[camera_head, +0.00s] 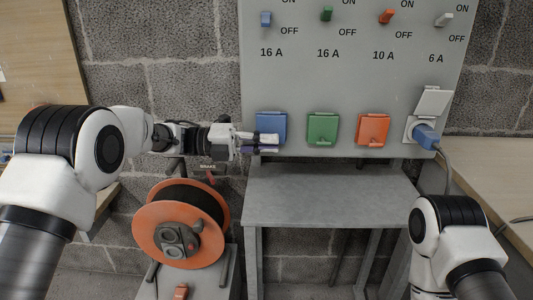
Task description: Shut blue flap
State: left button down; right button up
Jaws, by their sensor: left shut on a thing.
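The blue flap (271,122) is on the grey panel, at the left end of the row of socket covers under the first 16 A label. It hangs down over its socket much like the green and orange flaps beside it; whether it lies fully flat I cannot tell. My left gripper (267,143) reaches in from the left at the flap's lower edge. Its fingers are shut on the blue flap and hide its bottom part. My right arm is at the lower right; its gripper is not in view.
A green flap (322,128) and an orange flap (373,130) hang down. The white flap (433,102) stands raised over a blue plug (426,136) with a cable. A grey shelf (330,195) is below. An orange reel (152,236) stands lower left.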

pick_arm(q)
jog(key=shift+w+f+m+b, duration=0.15)
jog(key=shift+m+b, duration=0.15)
jog(key=shift+m, duration=0.1)
jog(key=c, duration=1.2)
grip_release()
jog(key=shift+c, duration=0.2)
jog(key=a, duration=1.2)
